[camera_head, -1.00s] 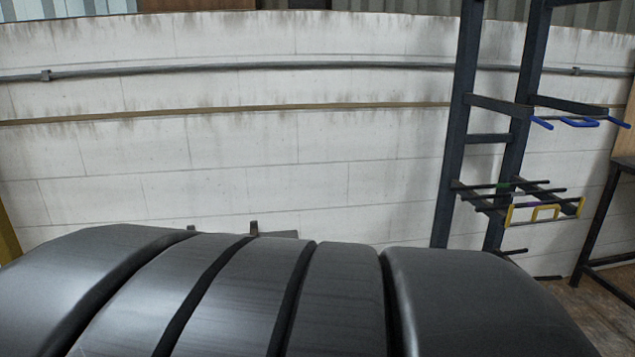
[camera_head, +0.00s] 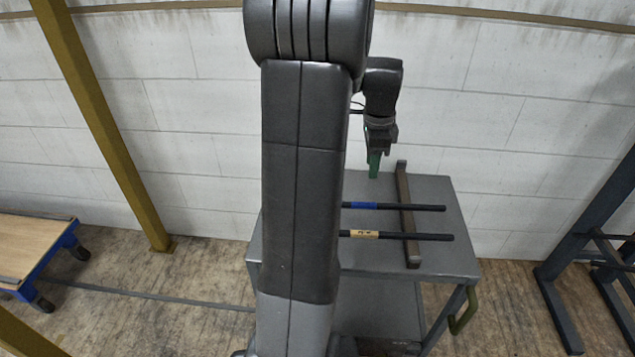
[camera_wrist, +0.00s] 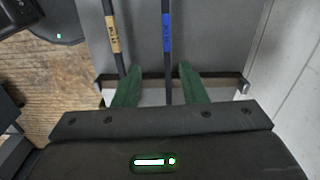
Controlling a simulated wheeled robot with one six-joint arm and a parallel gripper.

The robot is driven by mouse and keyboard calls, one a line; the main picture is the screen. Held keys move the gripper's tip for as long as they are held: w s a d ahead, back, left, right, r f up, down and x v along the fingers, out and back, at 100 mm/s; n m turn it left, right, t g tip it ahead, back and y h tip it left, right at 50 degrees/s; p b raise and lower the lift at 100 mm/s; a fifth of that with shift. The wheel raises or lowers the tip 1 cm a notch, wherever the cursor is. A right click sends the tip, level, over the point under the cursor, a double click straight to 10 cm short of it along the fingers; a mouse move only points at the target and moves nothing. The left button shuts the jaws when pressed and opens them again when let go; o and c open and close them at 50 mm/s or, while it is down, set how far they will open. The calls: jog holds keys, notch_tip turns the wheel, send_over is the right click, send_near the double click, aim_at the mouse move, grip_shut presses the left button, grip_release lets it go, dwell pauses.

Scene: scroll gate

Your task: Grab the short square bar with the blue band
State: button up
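The bar with the blue band (camera_head: 361,206) is dark and lies on a grey cart (camera_head: 440,192), across a brown rail. My arm hides its left part in the head view; whether it is square I cannot tell. In the wrist view its blue band (camera_wrist: 167,34) shows ahead of my fingertips, and the bar runs between the fingers. My gripper (camera_head: 374,165) has green fingers, which are apart and empty in the wrist view (camera_wrist: 158,76). It hangs over the cart's far side and appears above the bar, not touching it.
A similar dark bar with a tan band (camera_head: 364,234) lies parallel, nearer me; its end is close to the left finger in the wrist view. The brown rail (camera_head: 408,220) crosses under both. A white wall stands behind the cart, a dark rack (camera_head: 575,262) at right, a yellow post (camera_head: 105,130) at left.

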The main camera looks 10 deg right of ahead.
jog(key=w, duration=0.1)
jog(key=b, duration=0.1)
send_over(364, 204)
notch_tip(364, 204, down, 8)
jog(key=shift+s+r, duration=0.15)
jog(key=shift+r, duration=0.05)
jog(key=shift+w+f+b, duration=0.2)
jog(key=shift+f+b, duration=0.35)
jog(key=shift+f, duration=2.55)
jog(key=shift+r, duration=0.1)
grip_shut()
